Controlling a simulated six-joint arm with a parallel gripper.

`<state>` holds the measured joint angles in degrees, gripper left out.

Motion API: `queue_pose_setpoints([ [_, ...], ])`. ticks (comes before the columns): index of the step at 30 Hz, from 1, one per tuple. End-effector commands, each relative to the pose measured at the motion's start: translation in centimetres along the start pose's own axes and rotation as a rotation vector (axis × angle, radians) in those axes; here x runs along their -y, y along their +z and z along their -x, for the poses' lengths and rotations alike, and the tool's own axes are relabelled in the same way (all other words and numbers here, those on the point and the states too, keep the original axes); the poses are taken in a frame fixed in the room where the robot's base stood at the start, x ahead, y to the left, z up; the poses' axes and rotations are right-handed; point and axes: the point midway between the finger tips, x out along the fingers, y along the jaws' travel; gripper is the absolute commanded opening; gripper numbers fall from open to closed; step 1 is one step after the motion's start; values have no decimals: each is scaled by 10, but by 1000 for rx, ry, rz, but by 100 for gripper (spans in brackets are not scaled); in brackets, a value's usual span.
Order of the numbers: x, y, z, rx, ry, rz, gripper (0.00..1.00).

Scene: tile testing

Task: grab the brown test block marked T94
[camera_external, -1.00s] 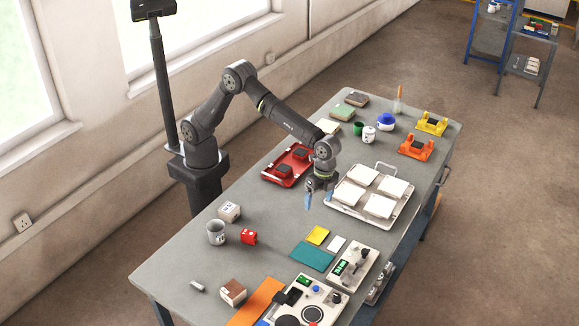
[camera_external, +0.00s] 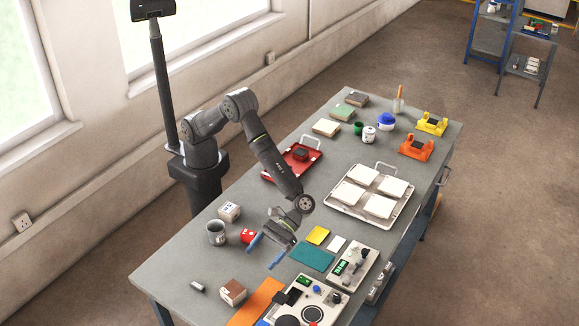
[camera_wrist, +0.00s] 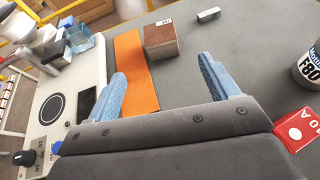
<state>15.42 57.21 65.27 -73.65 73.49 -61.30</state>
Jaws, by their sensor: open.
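The brown block (camera_external: 232,293) sits on the grey table near its front end, just left of the orange strip. In the wrist view the brown block (camera_wrist: 161,42) is ahead of my fingers, with a white label on one face whose lettering is too small to read surely. My gripper (camera_external: 264,259) is above the table, behind and to the right of the block, with its blue fingers apart and empty. In the wrist view my gripper (camera_wrist: 163,82) shows both fingers spread, with the block beyond and between them. Nothing hides the block.
The orange strip (camera_external: 256,303) and a white test machine (camera_external: 312,302) lie right of the block. A small grey piece (camera_external: 197,286) lies left of it. Bare table surrounds the block's left side.

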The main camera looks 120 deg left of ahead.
Motion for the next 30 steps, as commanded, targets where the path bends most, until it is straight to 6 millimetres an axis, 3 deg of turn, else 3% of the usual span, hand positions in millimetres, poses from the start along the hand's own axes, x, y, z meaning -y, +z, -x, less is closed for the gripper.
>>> queue_pose_setpoints([
  [6,1,-1,-50,-1,-5,-2,80],
  [12,1,-1,-87,-2,-3,-3,80],
  [23,1,-2,-112,-3,-3,-4,80],
  [30,0,-3,-147,-2,-2,-4,80],
])
